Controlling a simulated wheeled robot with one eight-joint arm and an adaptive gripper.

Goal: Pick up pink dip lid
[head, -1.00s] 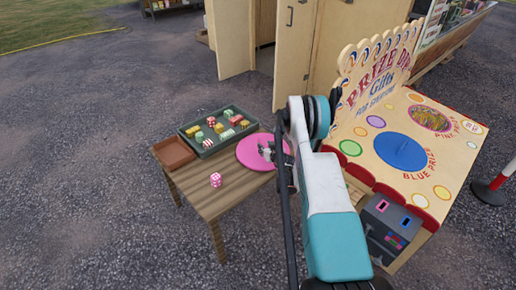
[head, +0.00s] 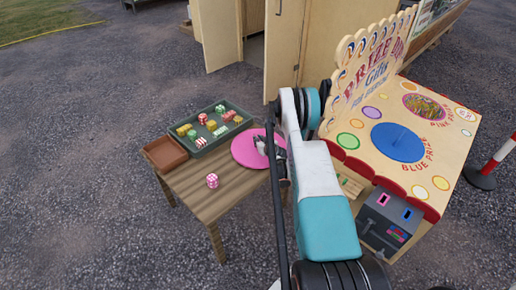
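The pink dip lid (head: 247,150) is a flat round pink disc at the right end of the wooden table (head: 198,188). My gripper (head: 262,147) is over the lid's middle, where small grey finger parts show. My arm hides the lid's right edge and most of the gripper. I cannot tell whether the fingers are closed on a knob, or whether the lid rests on the table or sits slightly above it.
A green tray (head: 222,143) of colourful pieces, a brown tray (head: 165,153) and a pink die (head: 212,181) are on the table. Right, the prize counter (head: 367,130) has a blue lid (head: 397,142) and an uncovered pink-prize opening (head: 424,107). A red-white post (head: 492,165) stands far right.

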